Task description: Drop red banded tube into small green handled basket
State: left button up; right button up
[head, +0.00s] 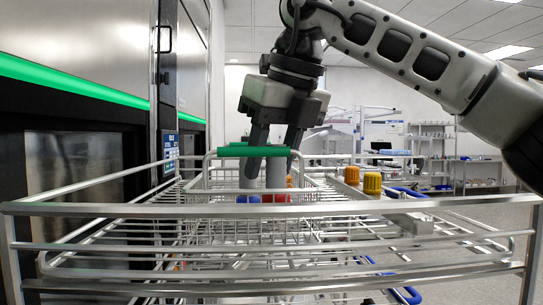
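The small basket with a green handle (253,151) stands on a wire rack in the middle of the head view. A pale tube with a red band (275,180) shows upright behind the handle and wires, its band low down. Left of it is a pale tube with a blue band (248,198). Through the wires I cannot tell whether either is inside the basket. My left gripper is not seen.
The metal wire rack's front rail (270,208) crosses the foreground. A washer with a green light strip (75,82) walls off the left. Shelves (430,140) stand far behind.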

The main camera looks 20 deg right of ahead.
jog(key=shift+o, duration=0.3)
jog(key=shift+r, duration=0.15)
jog(key=v, duration=1.3)
jog(key=shift+w+p, duration=0.2)
jog(key=shift+p, duration=0.2)
